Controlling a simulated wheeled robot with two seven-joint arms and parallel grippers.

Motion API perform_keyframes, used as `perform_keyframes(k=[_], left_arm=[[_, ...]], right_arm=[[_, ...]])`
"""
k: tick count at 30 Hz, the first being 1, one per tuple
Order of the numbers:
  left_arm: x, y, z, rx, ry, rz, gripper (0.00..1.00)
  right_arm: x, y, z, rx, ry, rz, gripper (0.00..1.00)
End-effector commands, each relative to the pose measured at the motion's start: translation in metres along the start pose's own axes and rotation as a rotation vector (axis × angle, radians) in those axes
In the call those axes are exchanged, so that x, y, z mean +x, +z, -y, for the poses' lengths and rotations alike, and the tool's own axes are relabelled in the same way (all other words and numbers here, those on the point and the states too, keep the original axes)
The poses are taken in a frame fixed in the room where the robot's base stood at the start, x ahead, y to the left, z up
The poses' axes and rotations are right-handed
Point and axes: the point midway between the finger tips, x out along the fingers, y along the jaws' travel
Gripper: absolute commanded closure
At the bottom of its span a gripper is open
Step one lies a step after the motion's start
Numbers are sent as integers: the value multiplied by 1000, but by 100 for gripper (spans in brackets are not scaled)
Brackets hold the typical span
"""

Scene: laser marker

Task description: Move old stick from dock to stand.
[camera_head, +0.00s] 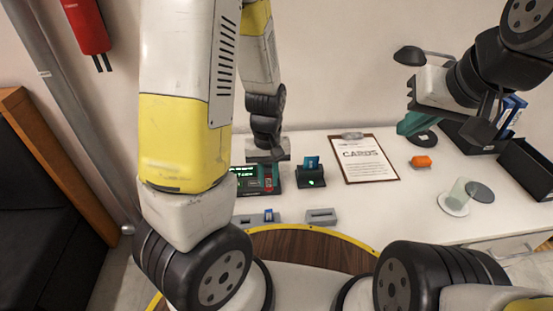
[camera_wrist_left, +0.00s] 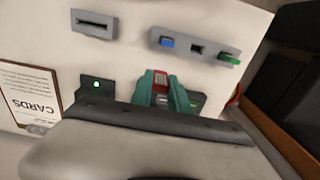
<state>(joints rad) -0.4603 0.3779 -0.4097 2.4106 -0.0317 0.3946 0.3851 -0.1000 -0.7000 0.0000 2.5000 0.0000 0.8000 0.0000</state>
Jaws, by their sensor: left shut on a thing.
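A red stick (camera_wrist_left: 160,79) sits between the teal fingers of my left gripper (camera_wrist_left: 161,90) in the left wrist view, and the gripper is shut on it. In the head view the red stick (camera_head: 268,184) shows at the dock (camera_head: 246,186), a dark device with a green-lit display, below my left wrist. I cannot tell whether the stick is still seated in it. The grey stand (camera_wrist_left: 180,45) holds a blue stick (camera_wrist_left: 167,42) and a green stick (camera_wrist_left: 229,59), with an empty slot between them. My right gripper (camera_head: 413,124) hangs above the table; its jaw opening is unclear.
A black card reader (camera_head: 311,178) with a blue card stands right of the dock. A grey slotted block (camera_head: 321,217) lies near the front edge. A CARDS clipboard (camera_head: 363,158), an orange object (camera_head: 421,161) and black trays (camera_head: 526,169) are further right.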

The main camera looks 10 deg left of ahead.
Motion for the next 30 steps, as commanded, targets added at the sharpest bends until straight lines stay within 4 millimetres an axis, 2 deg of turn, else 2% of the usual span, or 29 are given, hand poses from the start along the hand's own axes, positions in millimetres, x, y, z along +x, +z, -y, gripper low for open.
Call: perform_keyframes(k=[5,18,30], left_arm=[[0,2,4,-1,0,0,100],[0,22,36,-1,1,0,100],[0,22,38,0,0,0,100]], right_arm=[[0,0,0,0,0,0,100],[0,0,0,0,0,0,100],[0,0,0,0,0,0,100]])
